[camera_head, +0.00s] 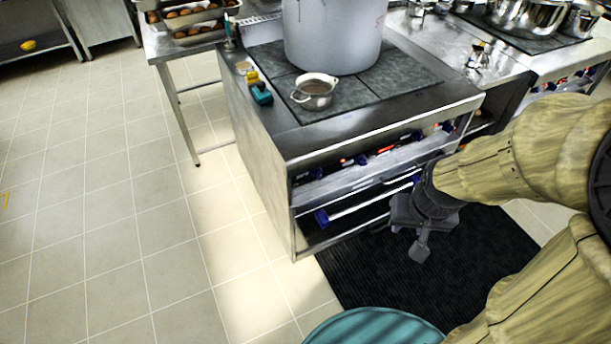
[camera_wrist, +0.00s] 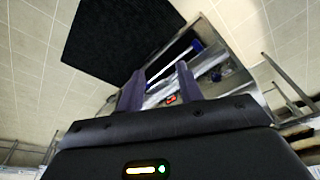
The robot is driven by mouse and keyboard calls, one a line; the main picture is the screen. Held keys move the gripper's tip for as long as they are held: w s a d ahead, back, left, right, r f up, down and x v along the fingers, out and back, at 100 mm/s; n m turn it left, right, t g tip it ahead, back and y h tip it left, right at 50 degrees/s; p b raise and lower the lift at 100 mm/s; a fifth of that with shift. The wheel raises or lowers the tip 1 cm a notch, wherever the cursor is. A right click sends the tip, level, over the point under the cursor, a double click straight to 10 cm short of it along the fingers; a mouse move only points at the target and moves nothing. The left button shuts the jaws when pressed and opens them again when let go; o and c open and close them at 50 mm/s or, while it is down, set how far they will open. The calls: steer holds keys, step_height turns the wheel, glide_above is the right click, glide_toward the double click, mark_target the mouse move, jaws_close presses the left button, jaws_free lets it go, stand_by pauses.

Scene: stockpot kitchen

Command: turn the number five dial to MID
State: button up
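The stove block (camera_head: 390,127) stands at the centre of the head view, with a recessed front holding several small blue and red parts, one of them a blue part (camera_head: 322,217) at the lower left. No number or MID mark is legible, so I cannot tell which part is the number five dial. My gripper (camera_head: 408,240) is in front of the right part of this front, apart from it as far as I can see. In the wrist view my gripper (camera_wrist: 160,82) has its two fingers apart with nothing between them. A red lit part (camera_wrist: 170,99) shows beyond them.
A large pot (camera_head: 333,35) and a small pan (camera_head: 315,95) stand on the stove top. A black mat (camera_head: 450,265) lies on the floor below my gripper. A teal round object (camera_head: 375,328) is at the bottom. Tiled floor at left is clear.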

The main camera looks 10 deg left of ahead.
steer(key=shift+w+a, duration=0.1)
steer(key=shift+o, duration=0.2)
steer(key=o, duration=0.3)
steer(key=shift+o, duration=0.7)
steer(key=w+a+f+n+t+b, duration=0.1)
steer(key=w+f+n+t+b, duration=0.2)
steer(key=w+f+b, duration=0.4)
step_height(320, 180, down, 4)
steer(key=w+n, duration=0.1)
steer(key=w, duration=0.1)
steer(key=shift+w+a+r+t+b, duration=0.15)
steer(key=shift+w+r+t+b, duration=0.1)
steer(key=shift+w+t+b, duration=0.1)
steer(key=w+a+f+n+t+y+b, duration=0.2)
steer(key=w+a+f+n+t+b, duration=0.1)
steer(key=f+b, duration=0.3)
steer(key=w+a+f+n+t+y+b, duration=0.3)
steer(key=w+a+f+n+b, duration=0.1)
steer(key=f, duration=0.5)
steer(key=w+a+f+n+t+y+b, duration=0.3)
steer(key=w+a+f+n+b, duration=0.1)
steer(key=f+b, duration=0.4)
steer(key=shift+w+a+n+t+b, duration=0.35)
steer(key=shift+n+b, duration=0.2)
steer(key=shift+n, duration=0.25)
